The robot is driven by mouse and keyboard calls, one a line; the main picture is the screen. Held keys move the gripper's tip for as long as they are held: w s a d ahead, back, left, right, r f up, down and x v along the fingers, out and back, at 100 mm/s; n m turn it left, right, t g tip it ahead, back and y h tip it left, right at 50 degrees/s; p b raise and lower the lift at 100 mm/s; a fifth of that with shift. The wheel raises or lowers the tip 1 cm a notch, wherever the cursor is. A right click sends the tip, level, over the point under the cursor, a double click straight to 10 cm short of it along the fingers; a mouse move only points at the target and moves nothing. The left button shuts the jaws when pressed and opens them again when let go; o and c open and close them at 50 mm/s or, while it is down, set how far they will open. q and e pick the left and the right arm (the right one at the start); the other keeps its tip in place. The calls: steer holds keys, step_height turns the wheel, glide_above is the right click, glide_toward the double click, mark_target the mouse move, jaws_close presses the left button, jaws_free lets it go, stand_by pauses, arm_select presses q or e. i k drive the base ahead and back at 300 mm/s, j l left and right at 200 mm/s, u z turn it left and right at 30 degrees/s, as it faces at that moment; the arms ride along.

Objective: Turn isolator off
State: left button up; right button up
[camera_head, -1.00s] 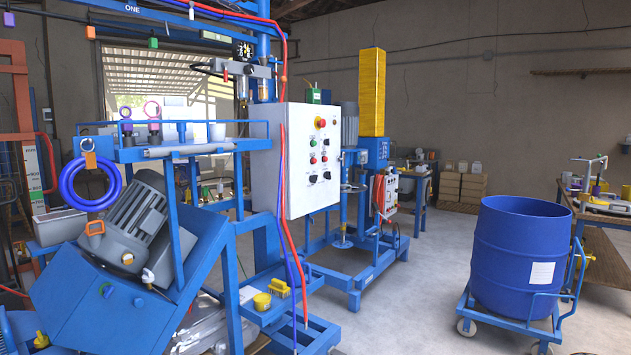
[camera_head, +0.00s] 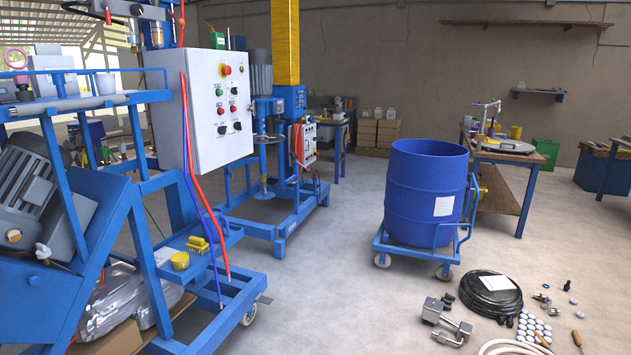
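A white control panel (camera_head: 202,118) stands left of centre on a blue machine frame. Its front carries a red mushroom button (camera_head: 225,70) at the top, green and red buttons below it, and two black rotary knobs at the bottom, the left knob (camera_head: 222,129) and the right knob (camera_head: 237,126). No label naming an isolator is readable, and I cannot tell the knob positions. A smaller white box (camera_head: 303,143) with red cable sits on the mixer behind. Neither of my grippers is in view.
A blue drum (camera_head: 426,195) stands on a wheeled trolley at centre right. A coiled black hose (camera_head: 490,294), metal fittings and other small parts lie on the floor at lower right. Red and blue cables hang before the panel. Bare floor (camera_head: 315,285) lies between frame and drum.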

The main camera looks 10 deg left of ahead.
mark_target(222, 130)
steer(key=i+l, duration=0.1)
steer(key=i, duration=5)
steer(key=i+u, duration=0.1)
steer(key=u, duration=0.3)
steer(key=i+l+u, duration=0.1)
steer(key=u, duration=0.25)
steer(key=l+u, duration=0.1)
steer(key=u, duration=0.3)
steer(key=i, duration=0.05)
